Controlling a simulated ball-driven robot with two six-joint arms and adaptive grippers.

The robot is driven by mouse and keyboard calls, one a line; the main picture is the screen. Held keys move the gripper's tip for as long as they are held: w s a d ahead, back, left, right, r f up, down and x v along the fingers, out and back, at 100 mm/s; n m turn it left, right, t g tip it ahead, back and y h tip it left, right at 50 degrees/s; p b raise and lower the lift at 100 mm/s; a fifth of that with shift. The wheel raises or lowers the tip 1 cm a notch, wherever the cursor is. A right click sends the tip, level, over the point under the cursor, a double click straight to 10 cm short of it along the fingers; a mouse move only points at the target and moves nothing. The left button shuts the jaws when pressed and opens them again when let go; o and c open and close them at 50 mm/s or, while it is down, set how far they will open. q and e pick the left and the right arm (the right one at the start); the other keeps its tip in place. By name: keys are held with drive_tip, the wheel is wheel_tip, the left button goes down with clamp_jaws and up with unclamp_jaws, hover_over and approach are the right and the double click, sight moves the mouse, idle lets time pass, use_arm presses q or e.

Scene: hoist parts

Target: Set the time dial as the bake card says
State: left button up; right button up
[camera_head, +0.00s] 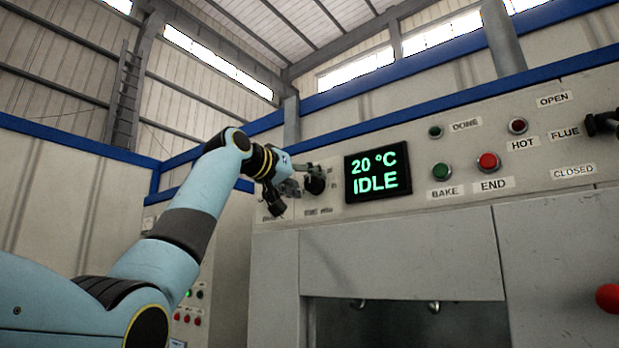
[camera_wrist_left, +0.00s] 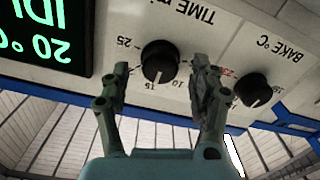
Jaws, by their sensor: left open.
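The time dial (camera_wrist_left: 160,58) is a round black knob under the "TIME" label in the left wrist view, which is upside down. Its white mark points close to the 15. It also shows in the head view (camera_head: 316,184), partly covered by my gripper. My left gripper (camera_wrist_left: 161,72) is open, with one finger on each side of the dial; I cannot tell whether either finger touches it. In the head view my left gripper (camera_head: 300,181) is at the panel, left of the display. No bake card is in sight. My right gripper is not in view.
The black "BAKE °C" knob (camera_wrist_left: 254,91) sits close beside one finger. The display (camera_head: 377,174) reads 20 °C and IDLE. Right of it are the green BAKE button (camera_head: 441,172), red END button (camera_head: 488,162) and black flue lever (camera_head: 602,123). A red ball (camera_head: 608,297) is lower right.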

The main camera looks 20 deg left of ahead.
use_arm(q)
drive_tip(key=shift+x, duration=0.9)
drive_tip(key=c, duration=1.1)
drive_tip(key=shift+c, duration=0.2)
